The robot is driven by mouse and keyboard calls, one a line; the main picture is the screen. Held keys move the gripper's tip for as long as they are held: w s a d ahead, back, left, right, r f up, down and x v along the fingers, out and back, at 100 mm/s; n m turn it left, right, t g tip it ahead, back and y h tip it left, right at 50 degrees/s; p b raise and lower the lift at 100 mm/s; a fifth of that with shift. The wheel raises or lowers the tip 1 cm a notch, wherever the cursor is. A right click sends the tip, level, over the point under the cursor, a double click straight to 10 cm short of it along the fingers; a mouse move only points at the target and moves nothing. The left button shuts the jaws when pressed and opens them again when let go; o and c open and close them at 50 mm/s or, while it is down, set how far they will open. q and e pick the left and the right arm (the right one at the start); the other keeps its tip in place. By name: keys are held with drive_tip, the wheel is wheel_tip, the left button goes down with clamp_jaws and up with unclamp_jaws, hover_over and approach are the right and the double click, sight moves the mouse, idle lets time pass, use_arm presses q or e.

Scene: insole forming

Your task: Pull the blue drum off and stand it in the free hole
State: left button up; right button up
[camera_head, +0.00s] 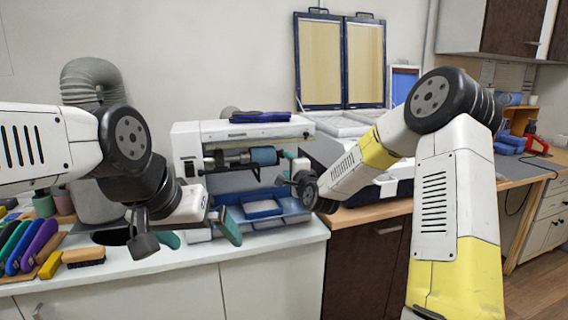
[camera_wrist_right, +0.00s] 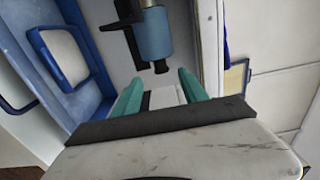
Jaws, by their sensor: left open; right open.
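The blue drum (camera_head: 263,155) sits on the horizontal shaft of the white machine (camera_head: 205,135). In the right wrist view the drum (camera_wrist_right: 155,38) is ahead of the fingers, with a dark knob at its end. My right gripper (camera_wrist_right: 160,84) is open, its two teal fingers apart and nothing between them; the drum's knob lies just beyond the fingertips. My left gripper (camera_head: 200,236) is open and empty over the counter's front. A wooden stand (camera_head: 62,219) at the far left holds upright drums; its free hole cannot be made out.
A blue tray (camera_head: 282,212) lies below the shaft. A dark round opening (camera_head: 112,237) shows in the white counter (camera_head: 190,258). Several coloured tools (camera_head: 30,245) and a brush (camera_head: 84,257) lie at the left. A grey duct (camera_head: 92,85) rises behind my left arm.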

sight(279, 155)
drive_tip(key=shift+x, duration=5.05)
drive_tip(key=shift+c, duration=0.4)
clamp_jaws()
drive_tip(key=shift+d, duration=0.15)
